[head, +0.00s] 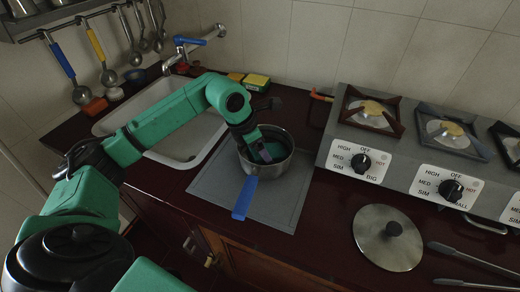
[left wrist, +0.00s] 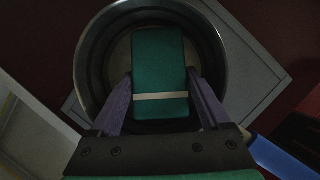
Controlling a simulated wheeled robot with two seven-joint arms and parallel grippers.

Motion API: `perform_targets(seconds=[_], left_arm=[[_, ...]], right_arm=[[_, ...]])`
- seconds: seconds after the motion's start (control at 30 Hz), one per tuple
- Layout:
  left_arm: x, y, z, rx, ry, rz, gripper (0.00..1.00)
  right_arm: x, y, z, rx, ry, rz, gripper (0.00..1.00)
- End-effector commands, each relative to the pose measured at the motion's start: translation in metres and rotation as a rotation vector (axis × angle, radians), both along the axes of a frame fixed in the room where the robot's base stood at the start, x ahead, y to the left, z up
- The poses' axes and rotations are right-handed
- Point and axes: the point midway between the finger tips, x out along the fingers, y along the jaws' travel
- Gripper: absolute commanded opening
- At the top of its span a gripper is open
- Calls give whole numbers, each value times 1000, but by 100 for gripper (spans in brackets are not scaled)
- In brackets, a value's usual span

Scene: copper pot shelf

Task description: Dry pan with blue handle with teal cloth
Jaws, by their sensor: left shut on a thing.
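The pan (head: 285,162) is a steel pot with a blue handle (head: 244,198) that points toward the front. It stands on a grey mat (head: 221,180) beside the sink. The teal cloth (left wrist: 160,72) is a folded block with a pale band, and it shows inside the pan in the left wrist view. My left gripper (head: 262,152) reaches down into the pan and is shut on the cloth, with a purple finger on each side of it. The pan's rim (left wrist: 82,60) surrounds the cloth in the left wrist view. Whether the cloth touches the pan's bottom I cannot tell. My right gripper is not in view.
The white sink (head: 190,135) with a blue-handled tap (head: 200,40) lies left of the mat. A grey stove (head: 400,150) stands to the right. A round lid (head: 388,250) and tongs (head: 475,262) lie on the dark counter. Ladles (head: 105,72) hang at upper left.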

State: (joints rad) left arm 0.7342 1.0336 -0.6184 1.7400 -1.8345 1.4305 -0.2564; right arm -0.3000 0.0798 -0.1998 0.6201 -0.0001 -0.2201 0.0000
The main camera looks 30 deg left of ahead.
Motion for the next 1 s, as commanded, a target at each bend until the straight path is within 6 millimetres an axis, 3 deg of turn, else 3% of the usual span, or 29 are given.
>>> perform_targets(seconds=[0.13,0.53,0.87,1.0], left_arm=[[0,0,8,0,-1,0,0],[0,0,58,0,-1,0,0],[0,0,61,0,-1,0,0],[0,0,74,0,-1,0,0]], right_arm=[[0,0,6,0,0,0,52],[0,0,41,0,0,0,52],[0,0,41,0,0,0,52],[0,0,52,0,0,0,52]])
